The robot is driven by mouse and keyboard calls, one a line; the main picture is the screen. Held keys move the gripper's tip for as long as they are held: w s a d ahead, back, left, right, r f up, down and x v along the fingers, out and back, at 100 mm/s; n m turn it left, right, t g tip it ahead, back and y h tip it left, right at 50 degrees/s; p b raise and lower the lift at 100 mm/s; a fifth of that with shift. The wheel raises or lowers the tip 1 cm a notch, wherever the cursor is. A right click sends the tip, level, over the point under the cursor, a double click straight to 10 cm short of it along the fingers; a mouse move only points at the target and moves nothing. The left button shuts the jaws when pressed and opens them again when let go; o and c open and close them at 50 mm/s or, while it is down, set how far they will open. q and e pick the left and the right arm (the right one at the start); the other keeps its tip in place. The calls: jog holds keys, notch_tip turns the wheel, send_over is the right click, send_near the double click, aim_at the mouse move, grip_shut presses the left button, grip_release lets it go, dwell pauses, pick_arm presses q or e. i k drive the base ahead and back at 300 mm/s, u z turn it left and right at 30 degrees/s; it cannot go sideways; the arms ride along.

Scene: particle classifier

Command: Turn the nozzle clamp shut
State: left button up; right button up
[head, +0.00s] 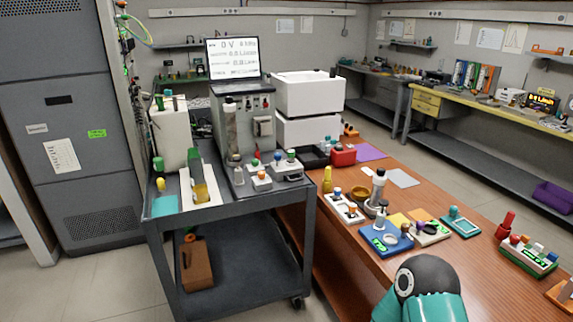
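A grey instrument (258,103) with a screen (233,58) on top stands on the dark grey cart, and I take it to be the particle classifier. A vertical tube (231,130) runs down its front left side. A small box (263,125) sits on its front panel. At its foot are small fittings with coloured knobs (262,180). I cannot tell which part is the nozzle clamp, or whether it is shut. Neither of my grippers shows. Only a teal and black link of one of my arms (425,285) is in view, at the bottom right.
The cart (236,213) abuts a wooden table (485,275) crowded with small trays, bottles and a blue block (386,240). White boxes (308,95) stand behind. A tall grey cabinet (60,130) is at left. Open floor (110,275) lies left of the cart.

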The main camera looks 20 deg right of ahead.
aim_at(278, 156)
jog(key=z, duration=0.35)
jog(key=k, duration=0.2)
jog(key=z, duration=0.35)
jog(key=i, duration=2.15)
jog(key=u, duration=1.4)
